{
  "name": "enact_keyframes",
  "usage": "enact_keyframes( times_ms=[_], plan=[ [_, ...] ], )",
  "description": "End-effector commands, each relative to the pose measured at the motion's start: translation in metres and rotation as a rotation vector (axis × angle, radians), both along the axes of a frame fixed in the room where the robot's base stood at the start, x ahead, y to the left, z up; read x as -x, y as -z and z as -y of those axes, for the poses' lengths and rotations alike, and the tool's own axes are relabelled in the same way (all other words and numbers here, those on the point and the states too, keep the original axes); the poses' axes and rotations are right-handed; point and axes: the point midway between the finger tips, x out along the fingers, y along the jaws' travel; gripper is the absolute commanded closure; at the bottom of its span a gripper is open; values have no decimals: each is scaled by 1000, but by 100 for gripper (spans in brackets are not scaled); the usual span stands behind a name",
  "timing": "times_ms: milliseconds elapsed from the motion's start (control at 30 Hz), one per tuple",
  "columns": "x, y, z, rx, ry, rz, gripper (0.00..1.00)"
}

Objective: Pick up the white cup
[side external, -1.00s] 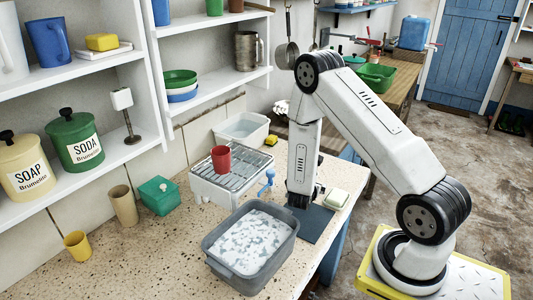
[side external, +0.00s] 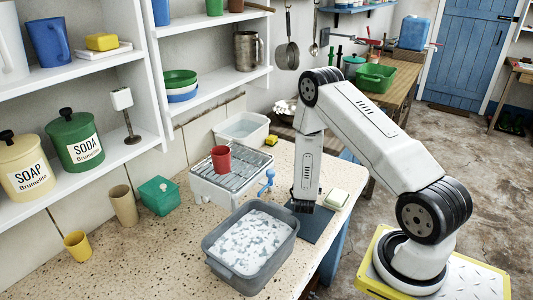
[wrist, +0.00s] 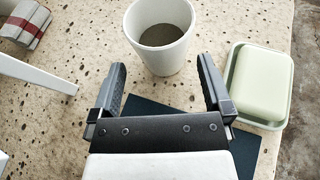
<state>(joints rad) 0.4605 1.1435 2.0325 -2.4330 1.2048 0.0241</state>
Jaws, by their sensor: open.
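The white cup (wrist: 160,50) stands upright at the top middle of the wrist view, with a dark grey-brown inside. It is just ahead of my gripper (wrist: 161,72), whose fingers are open on either side of the cup's near edge. The fingers appear apart from the cup. In the side external view my gripper (side external: 303,203) points down over the back edge of a dark blue mat (side external: 313,226). The cup does not show there, probably hidden behind my arm.
A green soap dish (wrist: 260,85) lies close to the right of the cup. A grey basin of suds (side external: 250,245) and a draining rack with a red mug (side external: 221,158) stand left of my gripper.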

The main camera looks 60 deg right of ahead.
Motion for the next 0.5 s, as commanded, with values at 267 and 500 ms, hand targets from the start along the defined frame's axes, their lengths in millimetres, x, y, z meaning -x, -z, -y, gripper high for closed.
enact_keyframes(
  times_ms=[267,500],
  plan=[
    [-1,2,5,0,1,1,0],
    [-7,12,25,0,3,1,0]
  ],
)
